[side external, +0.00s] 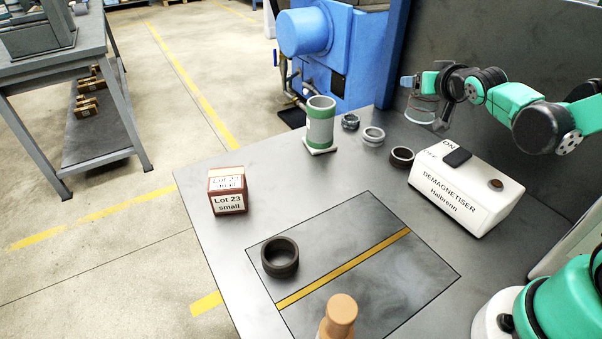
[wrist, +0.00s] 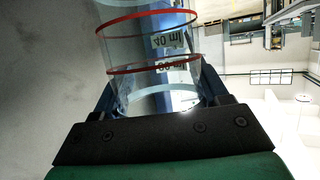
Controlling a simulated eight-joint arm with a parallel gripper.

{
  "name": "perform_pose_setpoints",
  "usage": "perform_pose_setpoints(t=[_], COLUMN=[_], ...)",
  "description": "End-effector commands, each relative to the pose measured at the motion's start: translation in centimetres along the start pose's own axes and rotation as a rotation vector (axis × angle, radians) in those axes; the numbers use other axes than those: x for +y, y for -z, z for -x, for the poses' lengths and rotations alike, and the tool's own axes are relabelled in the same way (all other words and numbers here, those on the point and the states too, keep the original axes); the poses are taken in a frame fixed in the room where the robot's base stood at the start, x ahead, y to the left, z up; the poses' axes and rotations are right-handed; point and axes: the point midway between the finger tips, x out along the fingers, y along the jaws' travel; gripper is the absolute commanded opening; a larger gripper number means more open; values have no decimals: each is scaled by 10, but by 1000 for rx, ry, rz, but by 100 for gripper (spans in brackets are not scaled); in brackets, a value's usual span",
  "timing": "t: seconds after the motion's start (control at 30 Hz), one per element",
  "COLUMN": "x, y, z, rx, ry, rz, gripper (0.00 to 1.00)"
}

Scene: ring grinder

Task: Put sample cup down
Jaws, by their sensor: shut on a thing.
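The sample cup is clear, with red rings and printed marks such as "40 ml", and fills the upper middle of the wrist view (wrist: 150,50). In the side view the clear cup (side external: 421,108) is in the air above the back right of the grey table (side external: 215,190). My gripper (side external: 412,82) is shut on the cup. In the wrist view the fingers of my gripper (wrist: 158,92) stand on either side of the cup's wall. Whether the cup holds anything is unclear.
A white demagnetiser (side external: 470,190) stands right of several rings, including a dark ring (side external: 401,156). A green and grey cylinder (side external: 320,125) stands farther left. A Lot 23 box (side external: 227,190), a large dark ring (side external: 280,257) and a peg-like tan object (side external: 340,315) are nearer.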

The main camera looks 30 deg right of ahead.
Motion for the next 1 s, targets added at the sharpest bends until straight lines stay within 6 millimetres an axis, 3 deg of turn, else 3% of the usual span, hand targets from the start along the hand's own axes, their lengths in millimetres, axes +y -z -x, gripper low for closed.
perform_pose_setpoints(t=[0.17,0.37,0.5,0.6,0.7,0.83,1.0], x=[-41,-142,-206,-240,-262,-274,-275], y=[14,45,61,68,72,68,35], z=[-5,-6,8,21,30,33,20], rx=[-3,-6,-4,-2,0,1,1], ry=[74,231,326,376,407,425,426], rz=[32,98,137,159,171,176,176], gripper=[17,17,17,17,17,17,17])
